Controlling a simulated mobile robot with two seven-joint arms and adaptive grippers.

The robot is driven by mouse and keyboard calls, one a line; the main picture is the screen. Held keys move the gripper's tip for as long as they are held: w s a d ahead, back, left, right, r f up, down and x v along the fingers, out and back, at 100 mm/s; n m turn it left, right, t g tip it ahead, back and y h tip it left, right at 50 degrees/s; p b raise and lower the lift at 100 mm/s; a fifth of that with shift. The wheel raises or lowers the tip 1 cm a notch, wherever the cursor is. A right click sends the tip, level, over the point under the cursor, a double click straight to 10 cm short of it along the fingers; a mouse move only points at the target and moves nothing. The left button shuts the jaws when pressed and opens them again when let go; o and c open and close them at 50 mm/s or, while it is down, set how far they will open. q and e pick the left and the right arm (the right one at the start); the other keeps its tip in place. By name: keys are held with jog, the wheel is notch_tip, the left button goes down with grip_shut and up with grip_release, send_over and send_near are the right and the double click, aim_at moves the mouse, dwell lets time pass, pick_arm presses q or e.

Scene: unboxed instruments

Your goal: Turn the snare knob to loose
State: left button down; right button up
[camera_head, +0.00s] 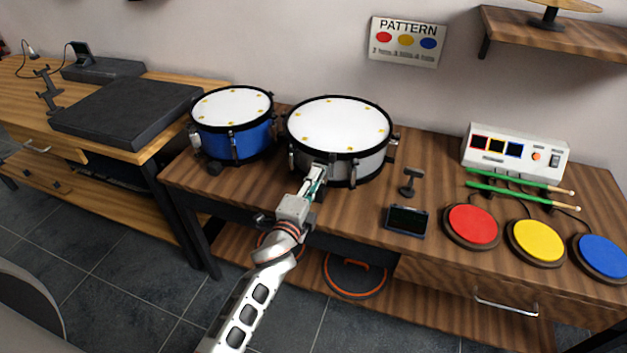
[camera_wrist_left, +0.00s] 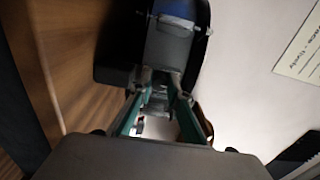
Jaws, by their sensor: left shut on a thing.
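The snare drum (camera_head: 372,164), with a silver shell, black hoops and a white head, stands on the wooden table. My left gripper (camera_head: 315,184) reaches its front side, just below the hoop. The snare knob is mostly hidden behind the fingers in the head view. In the left wrist view, my left gripper (camera_wrist_left: 158,100) has its teal-lined fingers closed on a small part below a grey block (camera_wrist_left: 168,42) on the drum's side. This part appears to be the snare knob. Its loose or tight marking cannot be read. My right gripper is not in view.
A blue drum (camera_head: 236,143) stands close on the left. A small black stand (camera_head: 411,182) and a dark display (camera_head: 407,221) are right of the snare. Red, yellow and blue pads (camera_head: 537,241) and green drumsticks (camera_head: 520,188) lie farther right.

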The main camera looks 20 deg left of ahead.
pick_arm(q)
jog(key=c, duration=2.2)
grip_release()
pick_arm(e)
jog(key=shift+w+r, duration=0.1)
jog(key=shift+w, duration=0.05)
pick_arm(q)
jog(key=s, duration=1.2)
jog(key=shift+a, duration=0.2)
